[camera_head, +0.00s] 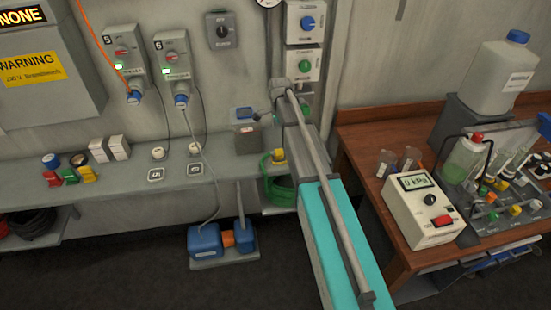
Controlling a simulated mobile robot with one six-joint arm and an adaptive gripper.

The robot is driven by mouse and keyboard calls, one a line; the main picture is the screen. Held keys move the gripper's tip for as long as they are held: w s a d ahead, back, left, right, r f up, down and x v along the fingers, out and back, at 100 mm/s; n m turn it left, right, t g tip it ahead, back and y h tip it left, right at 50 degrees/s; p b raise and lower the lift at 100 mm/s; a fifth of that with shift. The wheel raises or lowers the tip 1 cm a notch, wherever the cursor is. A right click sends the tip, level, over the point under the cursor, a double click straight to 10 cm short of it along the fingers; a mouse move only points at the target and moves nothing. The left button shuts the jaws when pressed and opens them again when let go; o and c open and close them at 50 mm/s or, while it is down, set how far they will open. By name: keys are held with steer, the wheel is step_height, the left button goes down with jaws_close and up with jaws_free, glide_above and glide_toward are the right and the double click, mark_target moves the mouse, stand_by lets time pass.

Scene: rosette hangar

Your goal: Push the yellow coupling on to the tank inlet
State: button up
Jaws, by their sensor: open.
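One yellow piece (88,174) lies on the wall shelf at the left, beside red and green pieces. Small yellow fittings (502,186) sit on the fitting panel on the wooden bench at the right. A clear tank with green liquid and a red cap (465,157) stands on that bench; its inlet is too small to make out. My arm (325,190) reaches from the bottom toward the wall in the middle. I cannot make out my gripper or its fingers.
A pressure meter (424,209) reading 0 kPa stands at the front of the wooden bench (362,128). A white canister (497,80) is behind it. A blue pump (205,242) is on the floor. Dark floor is clear at the lower left.

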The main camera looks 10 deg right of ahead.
mark_target(279, 151)
steer(key=shift+f+b, duration=2.85)
steer(key=shift+f, duration=0.25)
steer(key=shift+w+f+b, duration=0.1)
steer(key=shift+f+b, duration=2.5)
steer(key=shift+c, duration=0.2)
steer(key=c, duration=1.1)
steer(key=shift+r, duration=0.1)
steer(key=shift+c, duration=0.2)
step_height(279, 151, up, 3)
steer(key=p, duration=0.3)
steer(key=s+d+r+p, duration=0.2)
steer(key=s+r+p, duration=0.8)
steer(key=s, duration=0.4)
